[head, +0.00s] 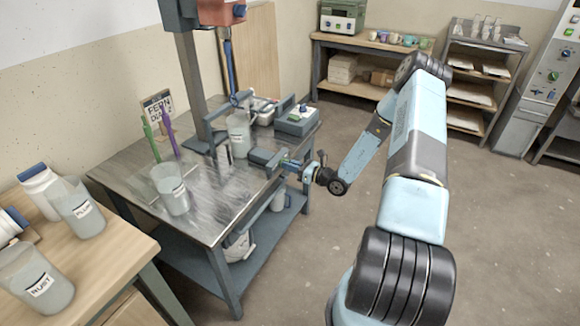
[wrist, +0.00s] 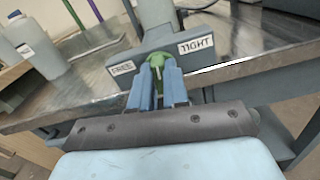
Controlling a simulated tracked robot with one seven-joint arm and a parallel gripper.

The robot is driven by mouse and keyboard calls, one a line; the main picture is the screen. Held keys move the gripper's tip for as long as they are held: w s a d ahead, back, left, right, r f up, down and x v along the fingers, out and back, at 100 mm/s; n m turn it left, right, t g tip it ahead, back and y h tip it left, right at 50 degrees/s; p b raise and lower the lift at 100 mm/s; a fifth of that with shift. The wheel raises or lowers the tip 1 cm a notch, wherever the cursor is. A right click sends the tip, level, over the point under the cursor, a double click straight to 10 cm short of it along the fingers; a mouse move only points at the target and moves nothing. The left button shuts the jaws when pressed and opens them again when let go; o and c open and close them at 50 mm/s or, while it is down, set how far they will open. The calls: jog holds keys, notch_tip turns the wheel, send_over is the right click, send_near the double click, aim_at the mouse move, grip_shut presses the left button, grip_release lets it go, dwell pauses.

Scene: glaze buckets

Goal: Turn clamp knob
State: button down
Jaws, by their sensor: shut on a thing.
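The clamp knob (wrist: 157,62) is green with a pale pointer line and sits at the front of a grey clamp block (wrist: 190,32) at the table's front edge. A FREE label (wrist: 122,68) is left of the knob and a TIGHT label (wrist: 196,45) is right of it. My gripper (wrist: 160,78) is shut on the knob, one blue finger on each side, hiding its lower part. In the head view my gripper (head: 291,165) reaches the clamp (head: 264,159) from the right. A labelled bucket (head: 239,133) stands behind the clamp, under the mixer shaft.
The metal table (head: 150,196) also holds another bucket (head: 172,190), green and purple tools, and a grey control box (head: 297,121). A wooden bench (head: 100,255) with several containers stands at lower left. Open floor lies to the right.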

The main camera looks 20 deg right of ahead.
jog(key=shift+d+f+m, duration=0.15)
jog(key=shift+m, duration=2.4)
jog(key=shift+d+f+m, duration=0.1)
jog(key=shift+m, duration=2.45)
jog(key=c, duration=1.1)
grip_release()
jog(key=shift+w+r, duration=0.1)
jog(key=v, duration=1.3)
jog(key=shift+s+d, duration=0.25)
jog(key=shift+s, duration=0.05)
